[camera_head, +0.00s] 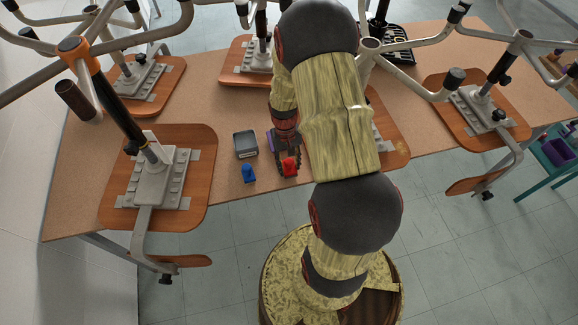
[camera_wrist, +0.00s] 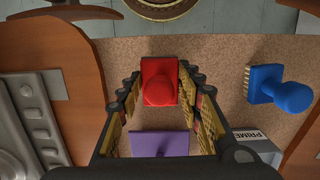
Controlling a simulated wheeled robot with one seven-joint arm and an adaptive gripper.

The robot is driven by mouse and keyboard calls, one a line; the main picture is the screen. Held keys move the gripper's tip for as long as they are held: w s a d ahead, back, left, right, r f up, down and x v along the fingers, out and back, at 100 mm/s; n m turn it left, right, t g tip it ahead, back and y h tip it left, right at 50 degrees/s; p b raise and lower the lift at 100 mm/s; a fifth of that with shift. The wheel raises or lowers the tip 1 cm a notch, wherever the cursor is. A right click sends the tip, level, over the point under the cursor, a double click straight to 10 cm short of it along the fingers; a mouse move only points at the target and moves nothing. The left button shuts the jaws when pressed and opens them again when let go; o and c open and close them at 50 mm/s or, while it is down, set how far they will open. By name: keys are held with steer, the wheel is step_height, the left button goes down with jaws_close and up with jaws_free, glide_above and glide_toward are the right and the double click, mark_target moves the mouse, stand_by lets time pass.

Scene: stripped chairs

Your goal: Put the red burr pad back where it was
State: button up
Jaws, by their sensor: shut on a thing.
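The red burr pad (camera_head: 290,167) is near the table's front edge, and it also shows in the wrist view (camera_wrist: 160,82). My gripper (camera_head: 288,158) is over the table, its fingers shut on the red burr pad from both sides, with the pad at the fingertips. From these views I cannot tell whether the pad touches the table. A blue burr pad (camera_head: 248,173) stands to the left of it, and to the right in the wrist view (camera_wrist: 278,88).
A small grey tray (camera_head: 246,153) sits behind the blue pad. Stripped chairs on wooden boards (camera_head: 203,140) stand on the table (camera_head: 225,205) to both sides and behind, their tubes reaching overhead. A teal rack with a purple bin (camera_head: 558,152) is at the far right.

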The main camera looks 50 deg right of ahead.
steer(key=shift+f, duration=0.25)
steer(key=shift+f, duration=0.1)
steer(key=o, duration=1.1)
steer(key=shift+o, duration=0.5)
